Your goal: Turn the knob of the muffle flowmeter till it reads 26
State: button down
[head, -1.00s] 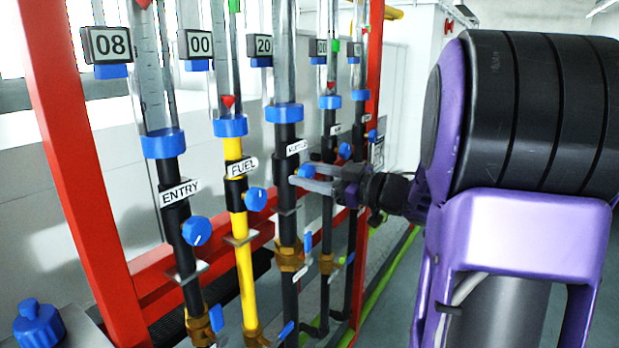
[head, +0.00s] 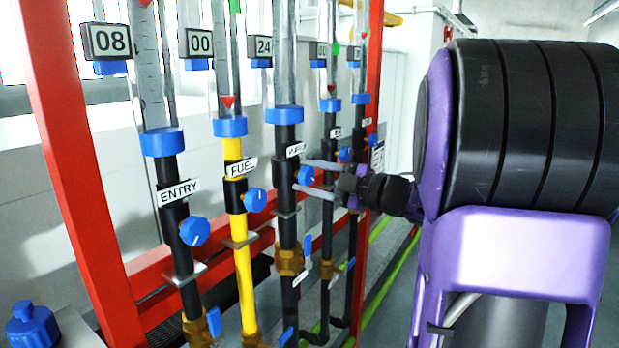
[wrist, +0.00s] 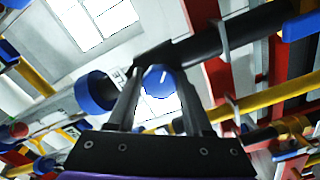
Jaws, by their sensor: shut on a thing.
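The muffle flowmeter is the third column from the left, with a blue collar (head: 284,115), a partly readable label (head: 296,149) and a display (head: 263,46) reading 24. Its blue knob (head: 306,175) sits on the black pipe below the label. My gripper (head: 312,178) reaches it from the right, one finger above and one below the knob. In the wrist view the knob (wrist: 160,80) shows a white mark and lies between the fingertips of my gripper (wrist: 157,84), which is shut on it.
The entry flowmeter (head: 163,142) reads 08 and the yellow fuel flowmeter (head: 231,127) reads 00, both left of the muffle column. Further columns (head: 331,104) stand close behind on the right. A red frame (head: 80,170) borders the rack.

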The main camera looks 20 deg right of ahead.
jog(key=shift+n, duration=0.4)
jog(key=shift+c, duration=1.5)
grip_release()
jog(key=v, duration=1.7)
jog(key=shift+s+d, duration=0.2)
jog(key=shift+p, duration=0.3)
